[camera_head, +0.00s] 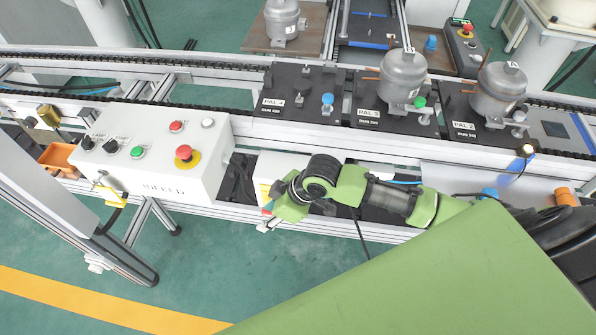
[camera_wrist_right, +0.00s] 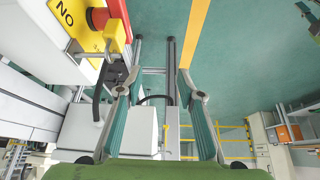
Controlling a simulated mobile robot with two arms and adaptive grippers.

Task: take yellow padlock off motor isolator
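The motor isolator, a yellow plate marked "NO" with a red knob (camera_wrist_right: 97,18), is at the top left of the right wrist view. The isolator and yellow block lie beyond the left finger. My left gripper is not in view.
A white control box (camera_head: 150,170) with buttons stands left of my right gripper, with a yellow item (camera_head: 112,194) hanging at its front. An orange bin (camera_head: 58,156) is at far left. Compressors (camera_head: 402,78) stand on pallets behind. Green floor is open in front of the line.

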